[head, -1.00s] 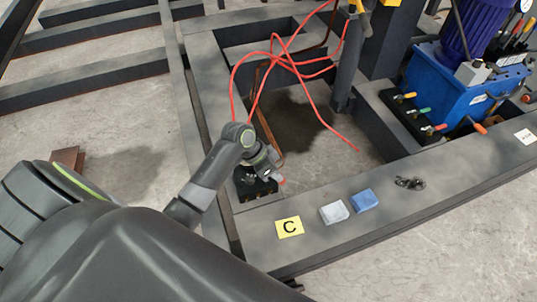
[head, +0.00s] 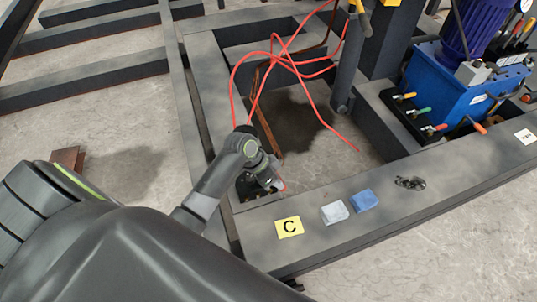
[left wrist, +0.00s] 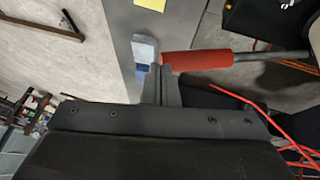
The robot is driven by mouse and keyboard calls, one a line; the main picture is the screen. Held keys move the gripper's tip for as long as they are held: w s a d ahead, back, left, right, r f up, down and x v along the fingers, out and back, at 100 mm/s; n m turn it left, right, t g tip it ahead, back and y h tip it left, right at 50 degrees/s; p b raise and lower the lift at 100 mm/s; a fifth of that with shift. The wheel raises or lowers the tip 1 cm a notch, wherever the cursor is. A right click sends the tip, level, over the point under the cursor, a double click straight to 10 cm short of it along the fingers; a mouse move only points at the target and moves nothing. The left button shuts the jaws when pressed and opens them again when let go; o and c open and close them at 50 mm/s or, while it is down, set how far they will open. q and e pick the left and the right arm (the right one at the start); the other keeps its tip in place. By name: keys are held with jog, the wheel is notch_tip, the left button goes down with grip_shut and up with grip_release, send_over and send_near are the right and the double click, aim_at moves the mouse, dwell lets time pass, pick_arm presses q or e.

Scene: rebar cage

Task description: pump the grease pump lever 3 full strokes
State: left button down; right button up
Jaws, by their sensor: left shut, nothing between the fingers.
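The pump lever shows in the left wrist view as a grey bar with a red grip (left wrist: 200,61), lying across the upper middle. My left gripper (left wrist: 164,72) is shut with nothing between its fingers. Its fingertips are beside the end of the red grip; I cannot tell whether they touch it. In the head view my left gripper (head: 274,183) is low over the near left corner of the dark frame, by a small black block (head: 248,192). The arm hides most of the lever and pump there. My right gripper is not in view.
On the near beam (head: 310,256) lie a yellow C card (head: 290,227), a white block (head: 334,212), a blue block (head: 365,200) and a dark metal part (head: 411,183). Red hoses (head: 283,60) loop over the frame opening. A blue hydraulic unit (head: 440,85) stands right.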

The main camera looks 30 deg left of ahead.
pick_arm(q)
jog(key=shift+f, duration=0.15)
jog(key=shift+s+d+f, duration=0.2)
jog(key=shift+f, duration=0.35)
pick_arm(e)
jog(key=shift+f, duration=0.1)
pick_arm(q)
jog(key=shift+s+d+f, duration=0.15)
jog(key=shift+d+f, duration=0.05)
jog(key=shift+f, duration=0.45)
jog(key=w+a+r+p, duration=0.2)
jog(key=r+p, duration=0.2)
jog(key=r, duration=0.1)
jog(key=w+a+r+p, duration=0.2)
jog(key=a+r+p, duration=0.1)
jog(key=r+p, duration=0.2)
jog(key=shift+w+r, duration=0.3)
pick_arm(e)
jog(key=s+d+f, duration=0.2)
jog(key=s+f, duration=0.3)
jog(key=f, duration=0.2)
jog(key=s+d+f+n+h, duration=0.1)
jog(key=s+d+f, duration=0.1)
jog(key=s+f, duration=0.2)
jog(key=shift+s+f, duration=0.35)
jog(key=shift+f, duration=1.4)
